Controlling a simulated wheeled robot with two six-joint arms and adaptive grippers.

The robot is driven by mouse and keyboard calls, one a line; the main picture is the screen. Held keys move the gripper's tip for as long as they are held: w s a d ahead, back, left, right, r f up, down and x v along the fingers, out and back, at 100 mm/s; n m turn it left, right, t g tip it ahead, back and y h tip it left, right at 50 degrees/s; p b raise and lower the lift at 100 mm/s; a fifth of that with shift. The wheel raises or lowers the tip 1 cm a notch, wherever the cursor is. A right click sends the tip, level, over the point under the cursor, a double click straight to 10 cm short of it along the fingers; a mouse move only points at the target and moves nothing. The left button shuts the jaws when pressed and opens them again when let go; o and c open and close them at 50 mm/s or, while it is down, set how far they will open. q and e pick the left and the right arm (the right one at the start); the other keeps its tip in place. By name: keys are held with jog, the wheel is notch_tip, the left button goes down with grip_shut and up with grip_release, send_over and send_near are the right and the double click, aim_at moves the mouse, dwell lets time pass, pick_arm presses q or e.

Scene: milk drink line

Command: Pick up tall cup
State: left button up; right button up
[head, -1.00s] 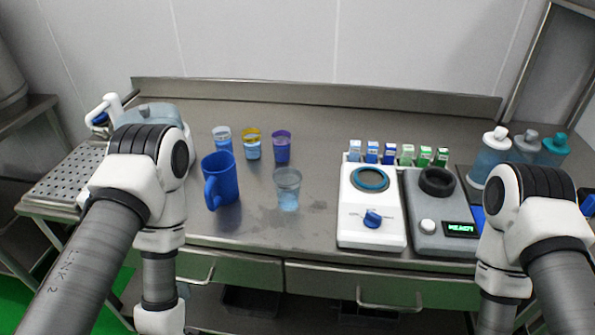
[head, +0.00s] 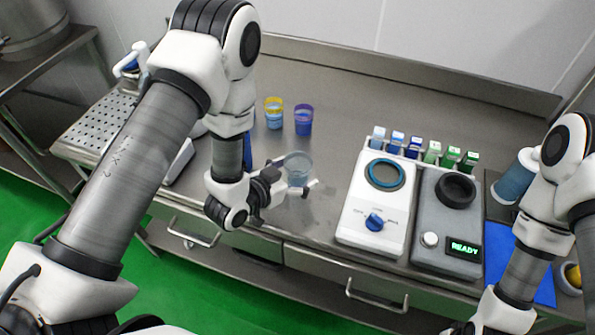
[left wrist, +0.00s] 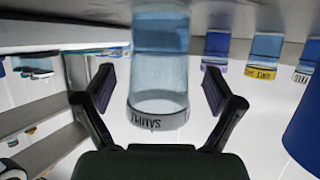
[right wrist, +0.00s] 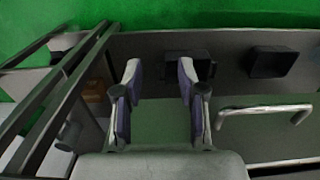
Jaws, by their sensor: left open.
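The clear, bluish tall cup (head: 299,168) stands upright on the steel table in the head view. In the left wrist view the cup (left wrist: 159,60) appears upside down, with a grey band reading SAMPLE at its rim. My left gripper (head: 302,180) is open at the cup, reaching in from the left. In the left wrist view its fingers (left wrist: 158,88) lie on either side of the cup, with gaps visible on both sides. My right gripper (right wrist: 157,85) is open and empty in its wrist view, near the table's drawer front.
A yellow-rimmed cup (head: 274,112) and a purple-rimmed cup (head: 303,119) stand behind. The blue mug (left wrist: 305,125) is close by, mostly hidden by my left arm in the head view. A white dial machine (head: 371,226) and a grey READY machine (head: 446,237) stand right.

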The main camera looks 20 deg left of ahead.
pick_arm(q)
jog(key=shift+x, duration=0.75)
jog(key=shift+s, duration=0.2)
jog(key=shift+c, duration=0.6)
jog(key=shift+s+a+r, duration=0.1)
jog(key=shift+s+r, duration=0.05)
jog(key=shift+s, duration=0.05)
jog(key=c, duration=0.5)
jog(key=shift+a, duration=0.1)
jog(key=c, duration=0.6)
jog(key=shift+c, duration=0.3)
pick_arm(e)
jog(key=shift+w+d, duration=0.1)
jog(key=shift+d, duration=0.05)
jog(key=shift+f, duration=0.1)
